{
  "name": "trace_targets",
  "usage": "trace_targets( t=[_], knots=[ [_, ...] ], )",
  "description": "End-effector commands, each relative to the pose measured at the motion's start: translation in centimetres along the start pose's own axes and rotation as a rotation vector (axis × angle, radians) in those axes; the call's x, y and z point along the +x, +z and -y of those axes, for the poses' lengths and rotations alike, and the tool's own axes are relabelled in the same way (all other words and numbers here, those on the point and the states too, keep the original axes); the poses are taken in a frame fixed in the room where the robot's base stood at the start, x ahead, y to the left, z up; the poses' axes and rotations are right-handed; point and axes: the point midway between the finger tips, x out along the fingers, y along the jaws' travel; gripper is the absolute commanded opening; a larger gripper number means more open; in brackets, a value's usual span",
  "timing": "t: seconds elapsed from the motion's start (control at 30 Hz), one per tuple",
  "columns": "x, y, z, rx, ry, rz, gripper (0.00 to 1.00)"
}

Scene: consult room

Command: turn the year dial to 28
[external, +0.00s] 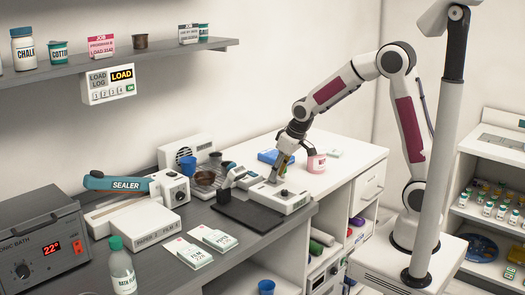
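My gripper (277,178) points down over a small white device (289,205) at the front edge of the bench. Its fingertips are close above the device's top, near its left side. Whether they touch it is too small to tell. A small dark knob (284,193) shows on the device's top, just right of the fingers. I cannot tell whether this is the year dial, and no year number is readable. The finger gap is not clear at this size.
A black mat (248,216) lies left of the device. The sealer (125,184), FILM packs (213,238), a bottle (122,270) and a bath unit (45,245) fill the left. White bench (345,160) at right is mostly clear.

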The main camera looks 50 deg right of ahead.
Motion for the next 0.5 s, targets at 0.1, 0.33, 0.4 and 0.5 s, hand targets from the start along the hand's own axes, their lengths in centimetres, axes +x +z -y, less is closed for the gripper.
trace_targets(
  t=[0.1,0.33,0.4,0.5],
  knots=[
    [0.82,0.08,-0.01,0.000,0.000,0.003,0.29],
    [1.35,0.03,-0.01,0.000,0.000,0.000,0.29],
    [1.37,0.03,0.00,0.000,0.000,0.000,0.29],
    [1.36,0.04,0.00,0.000,0.000,0.000,0.29]
  ],
)
